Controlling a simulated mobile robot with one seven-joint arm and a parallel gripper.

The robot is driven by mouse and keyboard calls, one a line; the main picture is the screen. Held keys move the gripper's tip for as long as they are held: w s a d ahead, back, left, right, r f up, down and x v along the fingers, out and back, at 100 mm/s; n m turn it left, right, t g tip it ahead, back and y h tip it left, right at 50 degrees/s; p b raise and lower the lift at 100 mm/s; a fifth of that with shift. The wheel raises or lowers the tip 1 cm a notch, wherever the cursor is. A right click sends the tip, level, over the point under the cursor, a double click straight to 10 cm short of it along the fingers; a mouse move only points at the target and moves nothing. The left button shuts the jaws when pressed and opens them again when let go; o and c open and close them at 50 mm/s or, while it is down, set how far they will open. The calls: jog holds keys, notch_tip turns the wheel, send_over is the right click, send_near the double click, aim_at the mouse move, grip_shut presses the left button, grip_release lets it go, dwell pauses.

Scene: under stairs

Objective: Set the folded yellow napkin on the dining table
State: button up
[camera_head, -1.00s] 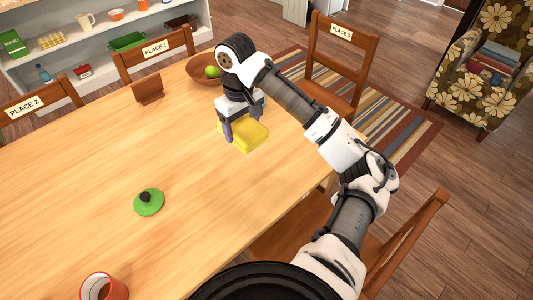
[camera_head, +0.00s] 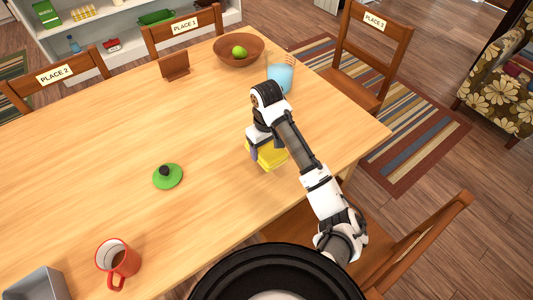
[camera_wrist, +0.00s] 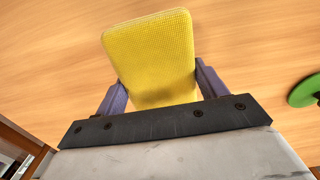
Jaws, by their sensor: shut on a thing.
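The folded yellow napkin (camera_head: 270,155) is in my gripper (camera_head: 262,150), over the near right part of the dining table (camera_head: 120,140). In the wrist view the napkin (camera_wrist: 150,55) sits between the two purple-grey fingers (camera_wrist: 158,90), which press on its sides. The wooden tabletop (camera_wrist: 50,50) fills the background there. I cannot tell whether the napkin touches the tabletop or is a little above it.
A green lid (camera_head: 167,177) and a red mug (camera_head: 117,262) stand to the left. A grey tin (camera_head: 40,284) is at the near left. A brown bowl (camera_head: 239,50) with a green fruit and a blue pitcher (camera_head: 281,78) stand beyond my arm. Chairs surround the table.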

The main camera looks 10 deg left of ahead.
aim_at(266, 153)
jog(key=shift+f, duration=1.5)
jog(key=shift+f, duration=0.2)
jog(key=o, duration=1.4)
notch_tip(266, 153, up, 12)
jog(key=shift+r+p, duration=0.2)
jog(key=shift+p, duration=0.65)
